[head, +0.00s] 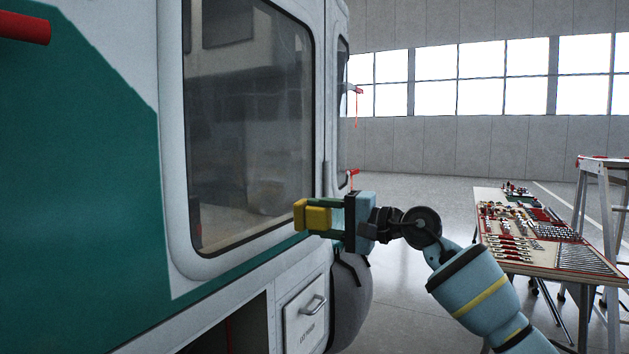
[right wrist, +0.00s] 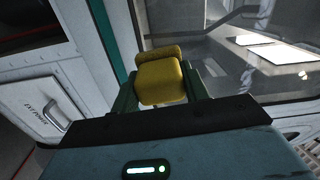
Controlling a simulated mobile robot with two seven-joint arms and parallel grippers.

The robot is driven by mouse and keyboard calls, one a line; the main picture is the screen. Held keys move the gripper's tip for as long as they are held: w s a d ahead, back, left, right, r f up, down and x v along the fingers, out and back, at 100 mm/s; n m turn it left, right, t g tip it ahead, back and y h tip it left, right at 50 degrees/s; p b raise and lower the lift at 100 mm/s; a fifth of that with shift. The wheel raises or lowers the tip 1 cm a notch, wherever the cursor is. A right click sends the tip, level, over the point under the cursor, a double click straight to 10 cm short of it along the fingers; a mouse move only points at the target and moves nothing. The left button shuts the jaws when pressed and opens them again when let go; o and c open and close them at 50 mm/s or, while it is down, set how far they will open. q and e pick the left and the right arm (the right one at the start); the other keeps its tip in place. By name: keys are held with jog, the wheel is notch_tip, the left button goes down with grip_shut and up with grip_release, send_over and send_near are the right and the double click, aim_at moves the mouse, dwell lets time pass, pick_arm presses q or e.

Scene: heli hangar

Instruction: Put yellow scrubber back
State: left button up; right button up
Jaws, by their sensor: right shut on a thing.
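The yellow scrubber (head: 317,217) is a small block held between the fingers of my right gripper (head: 322,217). In the right wrist view the scrubber (right wrist: 162,82) sits between the two green fingers of my right gripper (right wrist: 162,95), with a raised yellow part at its far end. The gripper is shut on it and holds it in the air in front of the helicopter's side (head: 290,262), below and right of the large window (head: 250,130). I cannot tell whether the scrubber touches the helicopter. My left gripper is not in view.
A drawer-like panel with a handle (head: 304,318) is below the gripper, beside a dark opening (head: 235,330). A tool table (head: 520,262) stands to the right, with a ladder (head: 606,220) beside it. The floor between helicopter and table looks clear.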

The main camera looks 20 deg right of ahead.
jog(key=s+a+f, duration=0.3)
jog(key=f, duration=0.4)
jog(key=s+a+f, duration=0.3)
jog(key=f, duration=0.4)
jog(key=s+a+f, duration=0.3)
jog(key=s+f, duration=0.1)
jog(key=f, duration=0.4)
jog(key=s+f+m+t+h, duration=0.1)
jog(key=s+f, duration=0.2)
jog(key=s, duration=0.5)
jog(key=s+d+f+m+t+h, duration=0.1)
jog(key=s+f, duration=0.3)
jog(key=s, duration=0.4)
jog(key=shift+s+f+h, duration=0.2)
jog(key=shift+f+h, duration=0.1)
jog(key=shift+h, duration=0.1)
